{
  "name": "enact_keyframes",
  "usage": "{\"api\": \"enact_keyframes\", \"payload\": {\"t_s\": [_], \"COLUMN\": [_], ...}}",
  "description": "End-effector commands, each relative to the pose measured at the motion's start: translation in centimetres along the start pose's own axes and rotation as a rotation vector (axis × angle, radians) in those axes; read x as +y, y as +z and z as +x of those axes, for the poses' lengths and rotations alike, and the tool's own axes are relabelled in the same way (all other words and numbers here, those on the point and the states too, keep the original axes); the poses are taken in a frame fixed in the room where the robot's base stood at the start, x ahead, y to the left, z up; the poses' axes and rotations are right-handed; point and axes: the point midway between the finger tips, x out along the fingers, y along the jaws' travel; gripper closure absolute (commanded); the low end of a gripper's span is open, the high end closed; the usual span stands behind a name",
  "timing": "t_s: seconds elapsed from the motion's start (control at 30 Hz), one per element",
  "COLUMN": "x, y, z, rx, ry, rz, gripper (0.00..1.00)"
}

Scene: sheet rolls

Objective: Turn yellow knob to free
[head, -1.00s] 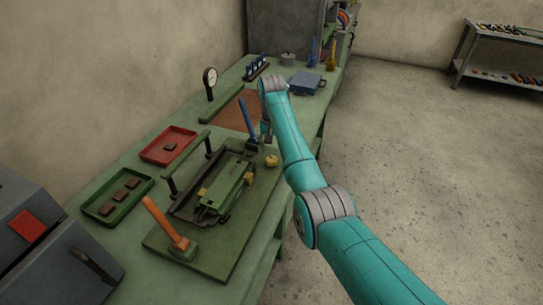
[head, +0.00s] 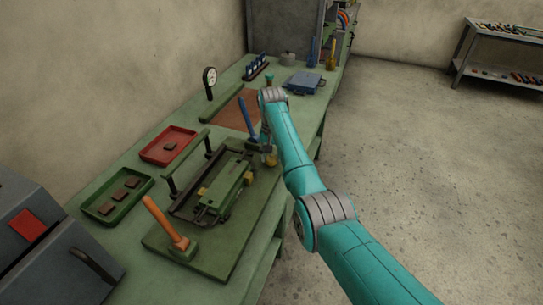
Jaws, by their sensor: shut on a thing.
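The yellow knob (head: 271,161) sits at the right end of the green fixture (head: 236,185), near the blue lever (head: 248,120). My gripper (head: 270,150) is at the knob, over its top, and is shut on it. The fingers are small and partly hidden by my teal arm, and they cover much of the knob. The knob's markings and turned angle are too small to read.
An orange lever (head: 166,224) stands at the front of the base plate. A green tray (head: 117,206) and a red tray (head: 156,158) lie to the left. A dial gauge (head: 209,80) and a blue case (head: 303,83) are farther back.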

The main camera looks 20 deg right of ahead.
Motion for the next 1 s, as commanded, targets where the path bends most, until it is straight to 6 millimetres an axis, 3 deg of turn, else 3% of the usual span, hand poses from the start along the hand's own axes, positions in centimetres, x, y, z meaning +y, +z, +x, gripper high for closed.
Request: {"api": "enact_keyframes", "payload": {"t_s": [0.47, 1.0], "x": [-0.01, -0.04], "y": [0.01, 0.03], "z": [0.03, 0.04], "rx": [0.000, -0.001], "ry": [0.000, 0.000], "rz": [-0.160, -0.660], "gripper": [0.92, 0.92]}}
